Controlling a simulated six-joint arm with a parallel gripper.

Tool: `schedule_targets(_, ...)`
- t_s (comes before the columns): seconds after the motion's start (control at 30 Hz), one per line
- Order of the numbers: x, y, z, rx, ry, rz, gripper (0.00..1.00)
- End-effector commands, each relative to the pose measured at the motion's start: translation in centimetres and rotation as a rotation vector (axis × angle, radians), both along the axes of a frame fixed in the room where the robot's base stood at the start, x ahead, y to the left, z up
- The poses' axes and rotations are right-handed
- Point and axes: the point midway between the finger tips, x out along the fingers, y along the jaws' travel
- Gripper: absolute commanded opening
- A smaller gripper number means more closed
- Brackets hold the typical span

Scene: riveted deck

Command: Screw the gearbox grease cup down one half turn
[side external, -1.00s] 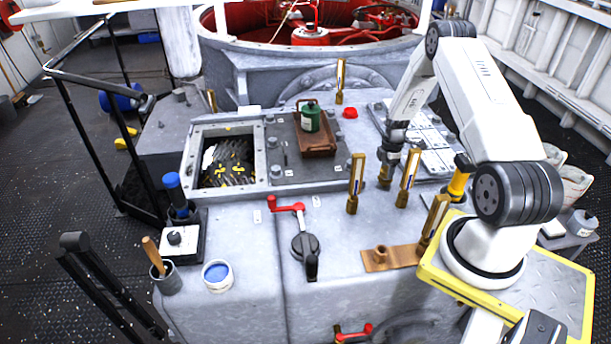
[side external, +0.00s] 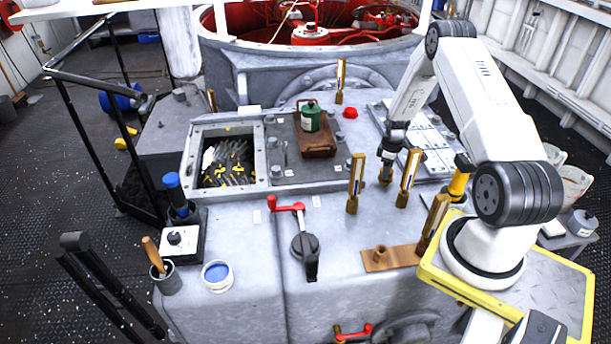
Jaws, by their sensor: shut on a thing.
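My gripper (side external: 387,163) points down over the right part of the grey gearbox top (side external: 330,215). It is shut on a small brass fitting, the grease cup (side external: 385,178), which stands upright on the gearbox top. The jaws cover the upper part of the cup, so only its lower part shows. At this size I cannot make out how far the cup is screwed down.
Brass-and-glass gauges stand close by, one left of my gripper (side external: 355,183) and one right (side external: 408,178). A red-handled lever (side external: 287,204), a brown tray (side external: 318,146) with a green can (side external: 311,119), and an open gear hatch (side external: 228,162) lie to the left.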

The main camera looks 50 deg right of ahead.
Motion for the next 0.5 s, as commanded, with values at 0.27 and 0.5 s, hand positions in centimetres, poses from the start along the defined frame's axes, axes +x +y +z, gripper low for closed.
schedule_targets(0.27,0.13,0.01,0.13,-0.001,-0.001,-0.120,0.04)
schedule_targets(0.5,0.15,0.00,0.16,-0.001,-0.001,-0.145,0.04)
